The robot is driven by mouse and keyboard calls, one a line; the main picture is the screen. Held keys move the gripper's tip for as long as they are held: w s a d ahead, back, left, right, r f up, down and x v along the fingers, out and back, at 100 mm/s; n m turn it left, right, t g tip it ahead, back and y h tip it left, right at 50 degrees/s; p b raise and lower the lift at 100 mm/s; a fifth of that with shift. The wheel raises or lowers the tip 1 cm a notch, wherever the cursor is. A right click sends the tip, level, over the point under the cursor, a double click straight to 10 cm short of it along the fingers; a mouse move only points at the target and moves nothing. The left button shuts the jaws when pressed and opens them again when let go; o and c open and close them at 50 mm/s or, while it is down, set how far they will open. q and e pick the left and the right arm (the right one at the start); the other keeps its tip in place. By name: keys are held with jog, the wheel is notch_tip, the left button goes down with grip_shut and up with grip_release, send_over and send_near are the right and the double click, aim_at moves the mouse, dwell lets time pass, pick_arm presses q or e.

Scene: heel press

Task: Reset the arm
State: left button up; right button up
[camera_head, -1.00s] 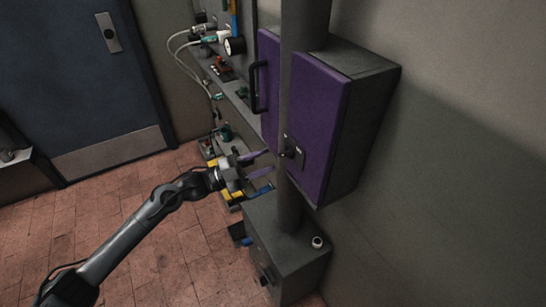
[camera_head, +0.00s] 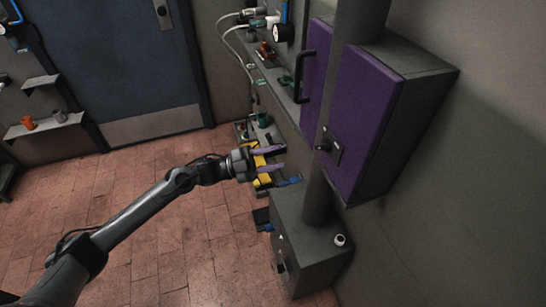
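My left arm (camera_head: 150,208) reaches in from the lower left. My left gripper (camera_head: 284,158) is open, with its two purple fingers apart and nothing visible between them. It is over the low items by the wall, left of the purple cabinet (camera_head: 372,115) and not touching it as far as I can see. My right gripper is not in view.
A grey box (camera_head: 310,248) with a small white round piece (camera_head: 340,240) on it stands below the cabinet, at the vertical column. A wall shelf (camera_head: 275,85) carries tools. A blue door (camera_head: 115,60) is at the back. The tiled floor (camera_head: 120,180) at left is clear.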

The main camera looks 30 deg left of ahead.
pick_arm(q)
jog(key=s+d+f+n+t+y, duration=0.3)
jog(key=s+d+f+n+y, duration=0.3)
jog(key=s+d+f+n, duration=0.65)
jog(key=s+a+f+n+g+y+p, duration=0.1)
jog(key=s+a+f+n+g+y, duration=0.2)
jog(key=s+g+y, duration=0.45)
jog(key=s+a+f+n+g+y, duration=0.3)
jog(key=s+a+f+g+y, duration=0.1)
jog(key=s, duration=0.6)
notch_tip(320, 180, up, 38)
jog(key=p, duration=3.8)
jog(key=shift+s+d+f, duration=0.15)
jog(key=shift+s+d, duration=0.1)
jog(key=shift+h, duration=0.25)
